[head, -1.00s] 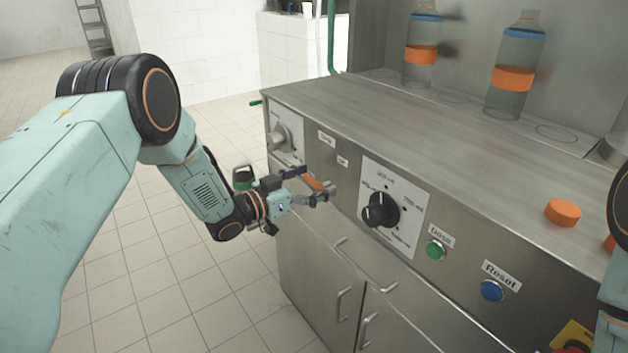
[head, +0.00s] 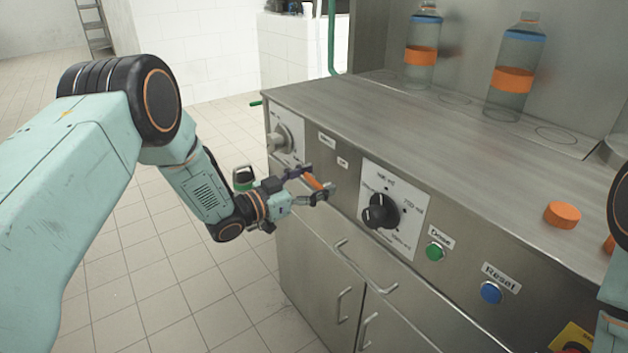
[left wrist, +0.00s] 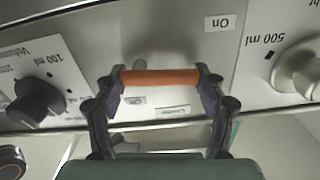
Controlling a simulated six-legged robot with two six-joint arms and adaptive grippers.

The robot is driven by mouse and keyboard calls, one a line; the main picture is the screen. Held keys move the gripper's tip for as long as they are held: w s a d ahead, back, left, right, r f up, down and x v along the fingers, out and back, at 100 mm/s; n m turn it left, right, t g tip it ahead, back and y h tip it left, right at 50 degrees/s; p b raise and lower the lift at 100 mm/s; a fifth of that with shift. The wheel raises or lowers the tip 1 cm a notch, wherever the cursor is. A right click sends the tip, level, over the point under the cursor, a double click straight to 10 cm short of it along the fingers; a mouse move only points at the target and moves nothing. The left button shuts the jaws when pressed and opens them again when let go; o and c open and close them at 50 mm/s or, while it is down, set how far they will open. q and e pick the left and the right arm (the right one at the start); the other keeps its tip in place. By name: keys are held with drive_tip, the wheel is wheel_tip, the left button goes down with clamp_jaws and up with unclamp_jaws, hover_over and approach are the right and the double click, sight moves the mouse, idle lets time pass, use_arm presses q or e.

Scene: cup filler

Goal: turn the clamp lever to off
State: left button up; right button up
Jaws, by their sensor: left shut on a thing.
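The clamp lever's orange handle (head: 314,181) is on the front panel of the steel cabinet. My left gripper (head: 318,183) is shut on it. In the left wrist view the orange handle (left wrist: 160,77) lies level across the picture between the two fingers of the left gripper (left wrist: 160,84). The labels appear upside down there. The lever's pivot cannot be made out. My right gripper is out of view.
A black dose knob (head: 380,211) is right of the lever, and a grey knob (head: 279,138) is left of it. Green (head: 436,251) and blue (head: 490,292) buttons sit farther right. Bottles with orange bands (head: 513,80) stand on top. Drawer handles (head: 365,270) stick out below.

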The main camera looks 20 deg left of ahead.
sight(337, 176)
use_arm(q)
drive_tip(key=m, duration=0.2)
drive_tip(key=r+m+p, duration=0.1)
drive_tip(key=m, duration=0.1)
drive_tip(key=shift+s+d, duration=0.1)
drive_tip(key=shift+d, duration=0.1)
drive_tip(key=m, duration=0.4)
drive_tip(key=shift+s+d+r+p, duration=0.2)
drive_tip(key=shift+d+p, duration=0.05)
drive_tip(key=shift+p, duration=0.15)
drive_tip(key=m, duration=0.4)
drive_tip(key=shift+s+d+m+p, duration=0.25)
drive_tip(key=shift+d+m+p, duration=0.05)
drive_tip(key=shift+d, duration=0.05)
drive_tip(key=shift+s+d+m, duration=0.15)
drive_tip(key=shift+m, duration=0.8)
drive_tip(key=shift+s+d+m, duration=0.1)
drive_tip(key=shift+d+m, duration=0.05)
drive_tip(key=shift+m, duration=0.8)
drive_tip(key=o, duration=1.2)
drive_tip(key=shift+f, duration=0.1)
drive_tip(key=shift+s, duration=0.1)
